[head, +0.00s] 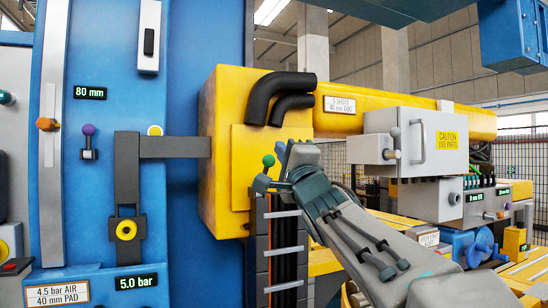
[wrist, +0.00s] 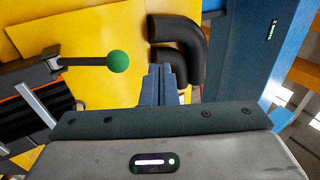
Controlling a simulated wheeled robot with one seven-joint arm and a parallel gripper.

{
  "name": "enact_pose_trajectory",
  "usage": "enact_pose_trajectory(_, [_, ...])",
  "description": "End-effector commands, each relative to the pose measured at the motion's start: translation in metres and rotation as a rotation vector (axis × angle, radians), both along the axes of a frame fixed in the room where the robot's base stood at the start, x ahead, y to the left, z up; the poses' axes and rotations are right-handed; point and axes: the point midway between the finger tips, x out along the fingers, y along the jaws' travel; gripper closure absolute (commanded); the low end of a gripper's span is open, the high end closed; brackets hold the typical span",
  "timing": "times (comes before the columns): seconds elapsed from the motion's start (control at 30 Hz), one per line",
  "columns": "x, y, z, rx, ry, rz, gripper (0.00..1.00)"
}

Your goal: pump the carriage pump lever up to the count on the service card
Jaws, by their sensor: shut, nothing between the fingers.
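The pump lever, with a green ball knob (head: 268,160), stands out from the front of the yellow carriage (head: 222,150). In the wrist view the green knob (wrist: 118,62) is on a dark rod left of my fingers. My gripper (head: 284,152) is just right of the knob in the head view. In the wrist view my gripper (wrist: 160,75) is shut, with nothing held and a gap to the knob. The service card (head: 340,105) is on the yellow beam; it has a line ending in "SHOTS" and a "40 mm EDGE" line, and its number is small.
Two black bent hoses (head: 282,95) stick out above the lever; they also show right of my fingers in the wrist view (wrist: 178,45). A grey caution box (head: 430,140) stands to the right. A blue panel (head: 185,215) with a grey bracket (head: 126,175) is to the left.

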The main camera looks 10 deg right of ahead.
Motion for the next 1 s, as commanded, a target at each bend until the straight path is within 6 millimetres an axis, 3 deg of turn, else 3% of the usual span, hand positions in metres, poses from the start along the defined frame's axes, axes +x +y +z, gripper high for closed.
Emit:
enact_pose_trajectory(0.1, [-0.023,-0.001,-0.003,-0.001,-0.003,0.005,1.00])
enact_pose_trajectory(0.3, [-0.044,-0.005,-0.004,0.000,-0.004,0.004,1.00])
enact_pose_trajectory(1.0, [-0.050,-0.008,-0.004,0.000,-0.003,0.001,1.00])
